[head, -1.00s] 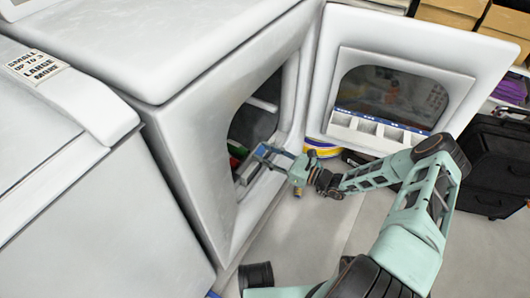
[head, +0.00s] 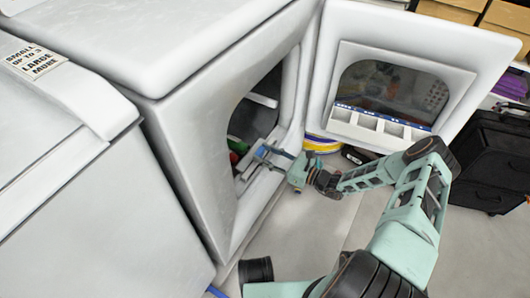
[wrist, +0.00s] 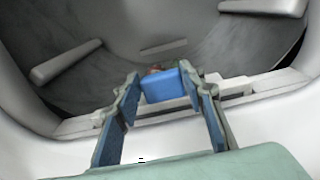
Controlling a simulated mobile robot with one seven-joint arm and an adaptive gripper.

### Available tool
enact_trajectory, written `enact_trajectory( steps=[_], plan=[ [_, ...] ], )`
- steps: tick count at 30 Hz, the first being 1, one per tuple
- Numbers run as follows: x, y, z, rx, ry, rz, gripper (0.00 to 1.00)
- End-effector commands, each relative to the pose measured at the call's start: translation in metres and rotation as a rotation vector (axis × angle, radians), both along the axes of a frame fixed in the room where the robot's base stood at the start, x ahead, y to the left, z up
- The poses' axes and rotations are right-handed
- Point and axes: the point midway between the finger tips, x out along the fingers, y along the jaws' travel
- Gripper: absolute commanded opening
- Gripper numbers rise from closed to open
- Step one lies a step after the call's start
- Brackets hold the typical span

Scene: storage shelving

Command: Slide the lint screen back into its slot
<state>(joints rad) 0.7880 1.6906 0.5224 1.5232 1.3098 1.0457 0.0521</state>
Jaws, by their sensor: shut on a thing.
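The lint screen shows as a blue block-shaped end (wrist: 163,87) in the wrist view, between my fingertips at the pale ledge of the dryer opening. The rest of it is hidden below the ledge or behind the block. My gripper (wrist: 160,82) is shut on this blue end, with one finger on each side. In the head view, my gripper (head: 264,153) reaches into the lower front of the dryer opening. The slot ledge (head: 257,190) runs along the lower lip there; the slot itself is hard to make out.
The dryer (head: 215,110) has its door (head: 410,35) swung open to the right, close above my arm. Red and green items (head: 237,147) lie inside the drum. Grey floor is clear below my arm.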

Motion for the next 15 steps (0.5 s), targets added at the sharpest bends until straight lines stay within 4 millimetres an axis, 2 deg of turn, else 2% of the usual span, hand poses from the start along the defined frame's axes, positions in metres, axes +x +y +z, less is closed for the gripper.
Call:
enact_trajectory(
  steps=[15],
  plan=[
    [0.0, 0.0, -0.016, 0.0, 0.0, 0.001, 0.1]
  ],
)
